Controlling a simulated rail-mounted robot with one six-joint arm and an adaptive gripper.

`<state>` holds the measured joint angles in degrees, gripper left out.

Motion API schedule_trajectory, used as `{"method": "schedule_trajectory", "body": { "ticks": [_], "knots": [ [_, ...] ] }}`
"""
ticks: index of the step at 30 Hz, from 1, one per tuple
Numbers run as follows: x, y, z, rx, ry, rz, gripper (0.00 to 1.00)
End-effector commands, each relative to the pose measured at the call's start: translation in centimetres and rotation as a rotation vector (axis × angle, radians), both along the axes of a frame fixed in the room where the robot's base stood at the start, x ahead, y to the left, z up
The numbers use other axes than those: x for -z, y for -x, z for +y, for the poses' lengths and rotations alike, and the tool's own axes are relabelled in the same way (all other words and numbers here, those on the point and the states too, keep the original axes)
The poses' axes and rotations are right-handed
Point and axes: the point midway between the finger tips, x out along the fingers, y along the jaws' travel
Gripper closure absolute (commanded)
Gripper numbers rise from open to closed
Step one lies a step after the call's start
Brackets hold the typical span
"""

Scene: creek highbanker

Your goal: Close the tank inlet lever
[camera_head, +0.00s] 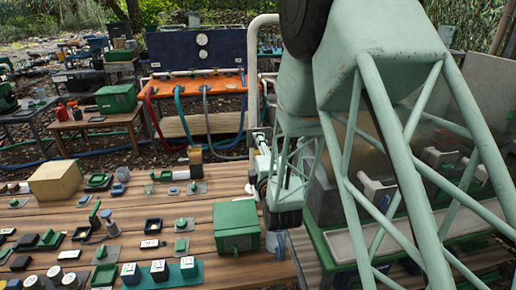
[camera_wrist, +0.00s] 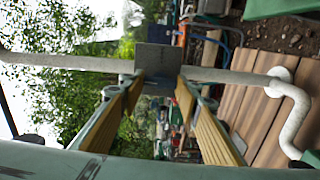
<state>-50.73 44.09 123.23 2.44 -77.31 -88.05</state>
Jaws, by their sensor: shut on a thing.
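In the wrist view, which is turned on its side, my gripper (camera_wrist: 159,84) has its two yellow-padded fingers either side of a flat grey piece (camera_wrist: 156,58). This piece sits at a pale grey pipe (camera_wrist: 85,63) and looks like the tank inlet lever, though its pivot and exact angle are hidden. The jaws are shut on it. In the head view, the white pipe (camera_head: 252,75) drops from a bend at the top, and my gripper (camera_head: 259,140) is at its lower end. The grip itself is too small there to make out.
A plank table (camera_head: 150,217) with many small items and a green box (camera_head: 236,227) lies left of my arm. An orange table (camera_head: 225,86) with hoses stands behind. My arm hides much of the right side.

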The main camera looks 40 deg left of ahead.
Motion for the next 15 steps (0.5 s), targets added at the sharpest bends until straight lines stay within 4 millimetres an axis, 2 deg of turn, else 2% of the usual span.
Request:
{"method": "schedule_trajectory", "body": {
  "ticks": [15],
  "knots": [
    [-0.09,-0.03,0.03,0.0,0.038,-0.045,0.8]
  ]
}}
